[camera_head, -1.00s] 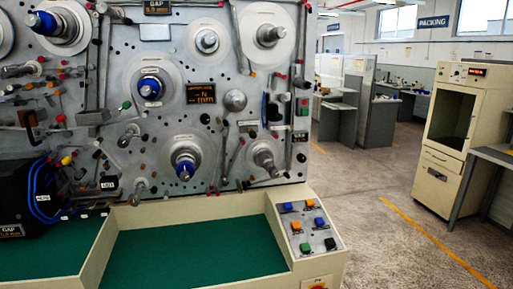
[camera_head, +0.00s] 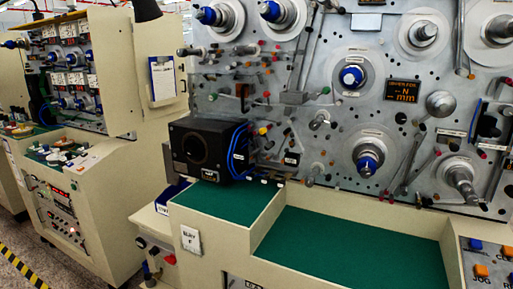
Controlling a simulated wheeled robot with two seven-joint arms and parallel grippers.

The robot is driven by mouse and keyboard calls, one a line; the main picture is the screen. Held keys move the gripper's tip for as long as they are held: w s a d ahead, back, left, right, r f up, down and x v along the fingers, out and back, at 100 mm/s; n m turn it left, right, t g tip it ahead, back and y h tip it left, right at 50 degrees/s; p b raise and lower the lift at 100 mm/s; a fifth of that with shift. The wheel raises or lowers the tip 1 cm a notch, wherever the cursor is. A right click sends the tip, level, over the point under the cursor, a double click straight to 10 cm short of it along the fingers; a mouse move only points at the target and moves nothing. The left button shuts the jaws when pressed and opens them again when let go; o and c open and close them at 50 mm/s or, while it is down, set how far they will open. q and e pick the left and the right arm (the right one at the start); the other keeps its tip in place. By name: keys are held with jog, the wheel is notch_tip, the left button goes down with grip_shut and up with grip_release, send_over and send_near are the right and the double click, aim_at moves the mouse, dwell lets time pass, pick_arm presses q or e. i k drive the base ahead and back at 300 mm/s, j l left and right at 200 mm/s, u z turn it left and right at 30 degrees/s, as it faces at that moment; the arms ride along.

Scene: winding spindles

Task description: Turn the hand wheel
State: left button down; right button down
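The winding machine's upright metal panel (camera_head: 250,105) fills the middle and right of the head view. It carries several spindles, among them a blue-capped one (camera_head: 352,76) in the upper middle and another blue-capped one (camera_head: 368,162) below it. A round grey knob (camera_head: 440,104) sits to their right, and a bare metal spindle (camera_head: 462,180) is at the lower right. I cannot tell for sure which part, if any in view, is the hand wheel. Neither of my grippers is in view.
A black box (camera_head: 203,150) with blue cables stands on a green-topped ledge (camera_head: 228,203) at the panel's lower left. A lower green work surface (camera_head: 350,250) lies in front. A button panel (camera_head: 487,262) is at bottom right. A second machine (camera_head: 70,150) stands at left, with striped floor tape (camera_head: 22,268).

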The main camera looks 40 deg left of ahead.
aim_at(193, 149)
jog(key=u, duration=1.7)
